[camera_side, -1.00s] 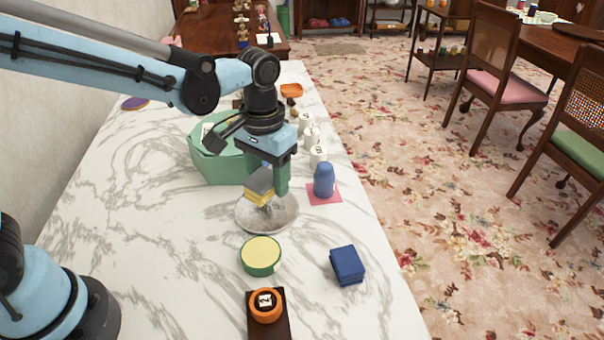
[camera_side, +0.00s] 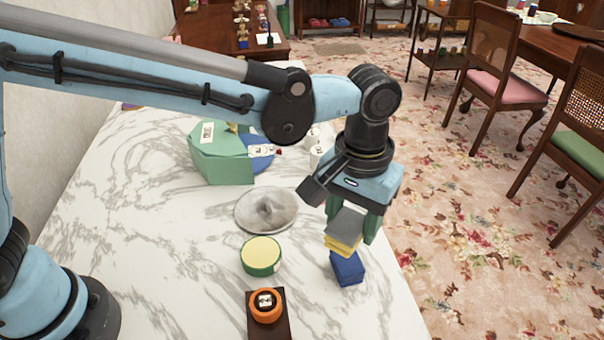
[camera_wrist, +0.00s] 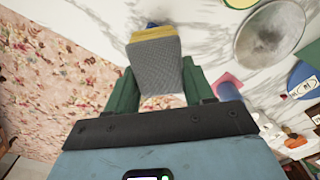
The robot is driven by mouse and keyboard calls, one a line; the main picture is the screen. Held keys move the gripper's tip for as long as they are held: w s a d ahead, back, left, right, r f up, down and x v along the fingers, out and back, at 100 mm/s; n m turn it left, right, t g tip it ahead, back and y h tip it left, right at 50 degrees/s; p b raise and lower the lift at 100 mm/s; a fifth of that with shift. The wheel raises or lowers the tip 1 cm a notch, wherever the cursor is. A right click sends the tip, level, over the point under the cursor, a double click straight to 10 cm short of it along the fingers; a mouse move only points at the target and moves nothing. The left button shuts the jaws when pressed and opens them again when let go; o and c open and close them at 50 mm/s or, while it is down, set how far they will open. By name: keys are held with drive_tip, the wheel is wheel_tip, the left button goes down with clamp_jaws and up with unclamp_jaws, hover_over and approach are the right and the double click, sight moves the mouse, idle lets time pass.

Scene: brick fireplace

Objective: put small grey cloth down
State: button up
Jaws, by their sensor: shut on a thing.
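My gripper (camera_side: 352,220) is shut on the small grey cloth (camera_side: 345,224), a folded grey piece with a yellow layer (camera_side: 342,244) under it. In the wrist view the grey cloth (camera_wrist: 155,66) sits between my green fingers, with the yellow edge (camera_wrist: 153,33) beyond it. A blue bit (camera_wrist: 152,24) shows past the yellow in the wrist view.
A round grey dish (camera_side: 266,211) lies left of my gripper. A green round tin with a yellow top (camera_side: 261,254) and an orange ring on a dark board (camera_side: 266,303) stand nearer. A green box (camera_side: 222,160) stands behind. The marble tabletop (camera_side: 180,240) is clear at left.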

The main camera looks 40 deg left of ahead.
drive_tip(key=w+a+f, duration=0.2)
drive_tip(key=w, duration=0.1)
drive_tip(key=w+a+f, duration=0.2)
drive_tip(key=w, duration=0.1)
drive_tip(key=w+a+f, duration=0.1)
drive_tip(key=w+f, duration=0.1)
drive_tip(key=w, duration=0.1)
drive_tip(key=shift+w+a+f, duration=0.1)
drive_tip(key=shift+a+f, duration=0.2)
drive_tip(key=shift+a, duration=0.1)
drive_tip(key=shift+f, duration=2)
drive_tip(key=shift+f, duration=0.15)
drive_tip(key=o, duration=1)
